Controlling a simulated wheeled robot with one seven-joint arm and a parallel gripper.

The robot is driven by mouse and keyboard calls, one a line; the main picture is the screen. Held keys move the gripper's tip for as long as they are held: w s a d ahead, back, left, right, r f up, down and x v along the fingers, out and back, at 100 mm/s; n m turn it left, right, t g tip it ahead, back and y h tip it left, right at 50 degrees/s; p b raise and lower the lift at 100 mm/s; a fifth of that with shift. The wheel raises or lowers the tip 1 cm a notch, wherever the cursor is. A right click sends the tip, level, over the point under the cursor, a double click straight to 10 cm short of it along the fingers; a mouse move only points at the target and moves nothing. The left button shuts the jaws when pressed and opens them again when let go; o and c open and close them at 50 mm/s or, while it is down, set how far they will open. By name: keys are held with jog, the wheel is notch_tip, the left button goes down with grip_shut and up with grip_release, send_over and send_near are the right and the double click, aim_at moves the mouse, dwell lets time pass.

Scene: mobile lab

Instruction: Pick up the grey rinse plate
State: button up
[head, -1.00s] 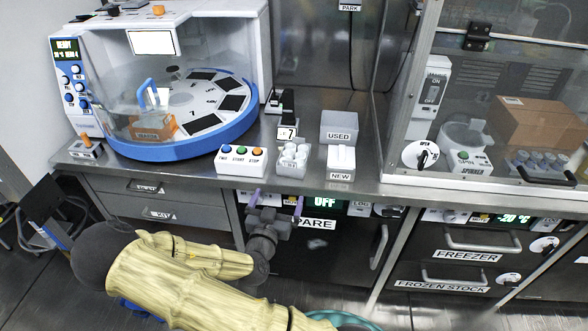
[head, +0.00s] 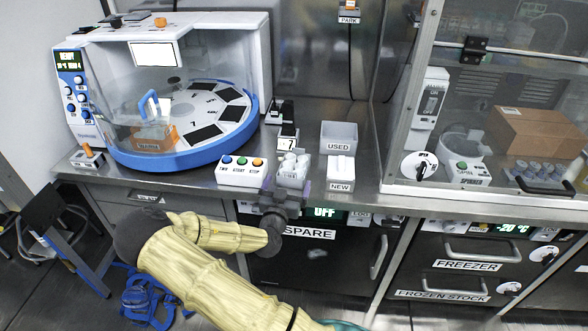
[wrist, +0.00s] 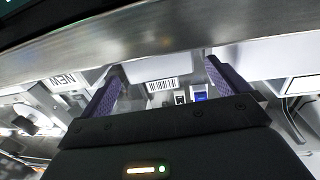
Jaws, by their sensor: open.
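My gripper (head: 286,188) is open at the counter's front edge, just in front of a small bin with white rounded items (head: 292,170). In the wrist view my two purple fingers (wrist: 165,85) stand apart with nothing held between them. Beyond them is a pale surface with a barcode label (wrist: 161,85) and a small blue-and-white mark. I cannot tell whether this belongs to the grey rinse plate. Several dark plates (head: 206,132) lie on the round carousel of the white machine, behind a clear cover. None is readable as the rinse plate.
A three-button box (head: 241,172) stands left of the small bin. The NEW box (head: 340,172) and open USED bin (head: 338,137) stand to its right. A stand marked 7 (head: 287,138) is behind. The steel counter edge (head: 400,200) and SPARE drawer (head: 315,255) lie close by.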

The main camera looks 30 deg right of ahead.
aim_at(293, 168)
jog(key=shift+x, duration=0.95)
jog(key=x, duration=0.4)
jog(key=shift+d+r+p, duration=0.1)
jog(key=shift+r+p, duration=0.25)
jog(key=shift+r, duration=0.05)
jog(key=shift+w+d, duration=0.3)
jog(key=shift+w, duration=0.2)
jog(key=shift+c, duration=0.4)
jog(key=c, duration=1)
jog(key=shift+o, duration=0.2)
